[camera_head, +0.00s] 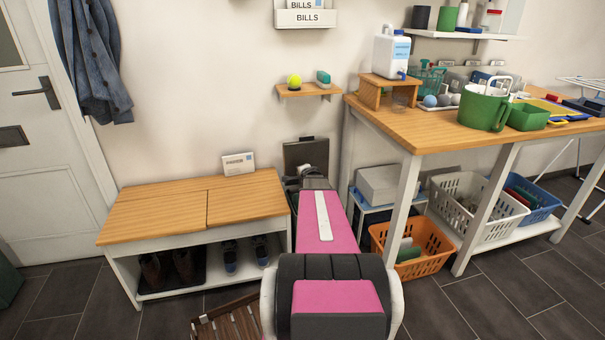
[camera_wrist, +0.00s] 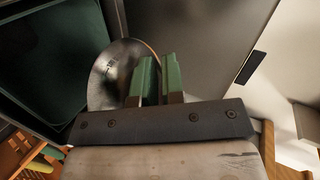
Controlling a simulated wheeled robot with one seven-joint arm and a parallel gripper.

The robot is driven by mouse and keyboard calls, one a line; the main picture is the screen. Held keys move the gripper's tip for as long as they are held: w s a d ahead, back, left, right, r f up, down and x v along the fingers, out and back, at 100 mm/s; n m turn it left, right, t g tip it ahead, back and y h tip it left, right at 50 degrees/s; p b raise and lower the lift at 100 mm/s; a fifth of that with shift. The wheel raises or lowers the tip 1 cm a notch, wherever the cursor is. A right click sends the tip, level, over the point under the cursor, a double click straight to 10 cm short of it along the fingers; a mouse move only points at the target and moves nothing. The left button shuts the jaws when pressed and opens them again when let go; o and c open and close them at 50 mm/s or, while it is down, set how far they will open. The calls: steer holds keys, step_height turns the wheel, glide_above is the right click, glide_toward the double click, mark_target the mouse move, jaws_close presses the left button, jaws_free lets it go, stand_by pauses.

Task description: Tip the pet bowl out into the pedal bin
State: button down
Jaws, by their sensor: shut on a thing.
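The steel pet bowl (camera_wrist: 107,75) shows in the wrist view as a shiny round metal shape, tilted. My gripper (camera_wrist: 158,72) has its green fingers shut on its rim. I cannot tell whether anything is in the bowl. The pedal bin's dark opening (camera_wrist: 45,50) lies to the left of the bowl in the wrist view, and a grey panel, seemingly its raised lid (camera_wrist: 190,35), stands behind. In the head view the dark raised lid (camera_head: 307,153) shows against the wall beyond my arm. My arm hides most of the bin, the bowl and the fingers there.
A wooden-topped bench (camera_head: 160,215) with shoes beneath stands left of my arm. A workbench (camera_head: 425,125) stands to the right, with an orange basket (camera_head: 425,240) under it. A small shelf (camera_head: 308,91) with a yellow-green ball is above the lid.

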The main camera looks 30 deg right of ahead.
steer(key=shift+s+a+f+n+t+h, duration=0.1)
steer(key=shift+a+f+n+t+h, duration=0.2)
steer(key=shift+f+n+t+h, duration=0.15)
steer(key=shift+s+f+t, duration=0.1)
steer(key=shift+t, duration=0.15)
steer(key=shift+s, duration=0.1)
stand_by(1.6)
